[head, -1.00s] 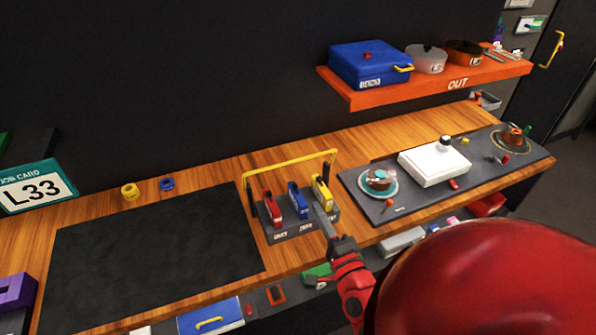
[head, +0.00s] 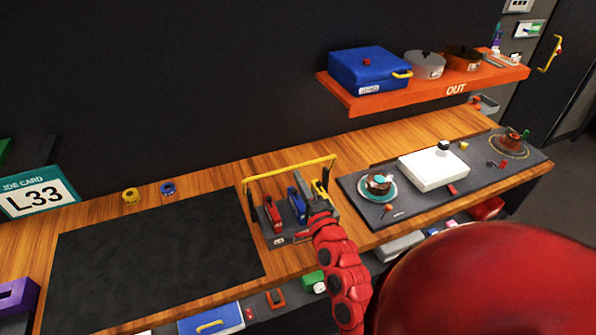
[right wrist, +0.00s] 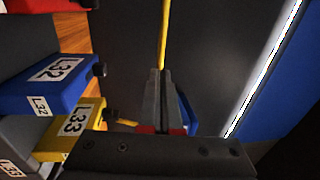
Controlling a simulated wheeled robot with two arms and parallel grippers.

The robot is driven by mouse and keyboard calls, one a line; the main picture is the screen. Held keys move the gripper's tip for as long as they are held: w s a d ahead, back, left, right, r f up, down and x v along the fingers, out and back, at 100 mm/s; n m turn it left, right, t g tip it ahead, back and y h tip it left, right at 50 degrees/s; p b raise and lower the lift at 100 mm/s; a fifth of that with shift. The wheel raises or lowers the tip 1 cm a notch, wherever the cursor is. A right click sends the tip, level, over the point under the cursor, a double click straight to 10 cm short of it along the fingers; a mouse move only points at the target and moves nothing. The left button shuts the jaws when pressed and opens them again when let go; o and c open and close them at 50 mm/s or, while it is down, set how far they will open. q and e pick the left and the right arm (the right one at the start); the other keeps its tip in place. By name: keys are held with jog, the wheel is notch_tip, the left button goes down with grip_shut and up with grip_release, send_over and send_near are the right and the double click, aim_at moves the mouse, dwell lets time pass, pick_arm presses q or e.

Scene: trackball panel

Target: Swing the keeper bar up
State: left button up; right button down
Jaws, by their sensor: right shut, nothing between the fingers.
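The keeper bar (head: 290,167) is a thin yellow frame that spans above a small dark rack (head: 283,240) on the bench. The rack holds a red tool (head: 271,214), a blue tool (head: 298,205) and a yellow one largely hidden by my gripper. Blue L32 (right wrist: 50,82) and yellow L33 (right wrist: 72,128) blocks sit left of the fingers. My left gripper is out of view.
A black mat (head: 150,260) lies left of the rack, and a grey mat (head: 415,203) with a white box (head: 433,170) lies right. An orange shelf (head: 430,88) with pots hangs above. A job card (head: 38,192) reads L33.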

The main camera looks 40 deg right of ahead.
jog(key=shift+w+d, duration=0.15)
jog(key=shift+w, duration=0.5)
jog(key=shift+r, duration=0.1)
jog(key=p, duration=0.1)
jog(key=r+g+p, duration=0.1)
jog(key=p, duration=0.1)
jog(key=shift+w+d+r, duration=0.15)
jog(key=shift+w+r, duration=0.1)
jog(key=shift+w, duration=0.15)
jog(key=shift+w+p, duration=0.2)
jog(key=shift+p, duration=0.2)
jog(key=shift+b+x, duration=0.45)
jog(key=shift+x, duration=0.35)
jog(key=shift+w+d+r+b, duration=0.1)
jog(key=shift+w+r+b, duration=0.1)
jog(key=shift+w, duration=0.2)
jog(key=shift+w+d+r+b, duration=0.1)
jog(key=shift+w+b, duration=0.1)
jog(key=shift+w, duration=0.15)
